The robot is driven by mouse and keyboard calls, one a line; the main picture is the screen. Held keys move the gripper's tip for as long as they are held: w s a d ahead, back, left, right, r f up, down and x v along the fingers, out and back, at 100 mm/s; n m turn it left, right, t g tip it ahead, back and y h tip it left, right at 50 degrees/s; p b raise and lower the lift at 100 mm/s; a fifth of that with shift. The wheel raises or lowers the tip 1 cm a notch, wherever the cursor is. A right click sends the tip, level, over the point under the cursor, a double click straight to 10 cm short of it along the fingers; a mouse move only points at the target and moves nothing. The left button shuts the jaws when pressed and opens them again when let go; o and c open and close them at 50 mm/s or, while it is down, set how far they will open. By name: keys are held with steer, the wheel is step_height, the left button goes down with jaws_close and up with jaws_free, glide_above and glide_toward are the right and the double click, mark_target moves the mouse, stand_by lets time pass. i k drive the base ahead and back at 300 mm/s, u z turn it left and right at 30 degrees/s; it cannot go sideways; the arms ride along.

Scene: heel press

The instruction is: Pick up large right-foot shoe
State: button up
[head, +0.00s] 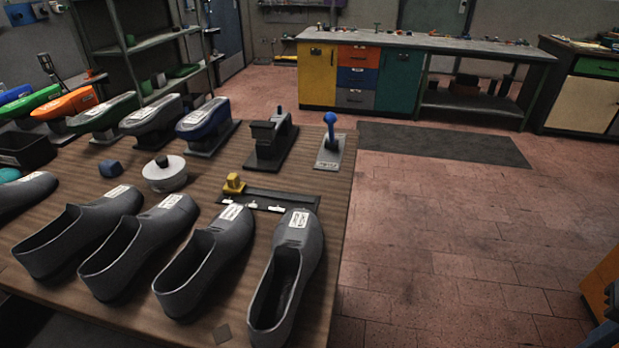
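Several dark grey slip-on shoes stand in a row along the near side of the wooden table, each with a white label on its toe. They are the rightmost shoe (307,248), the shoe left of it (223,237), a middle shoe (155,232), a wider-looking shoe (92,225) and a shoe cut off at the left edge (22,190). Their toes point away from me and their openings face up. The labels are too small to read, so I cannot tell which is the large right-foot shoe. My gripper is not in view.
Lasts on stands line the table's back (204,121). Open tiled floor (450,240) lies right.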

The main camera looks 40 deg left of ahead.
mark_target(297, 255)
steer(key=i, duration=2.8)
steer(key=u, duration=4.4)
steer(key=i, duration=0.45)
steer(key=u, duration=0.05)
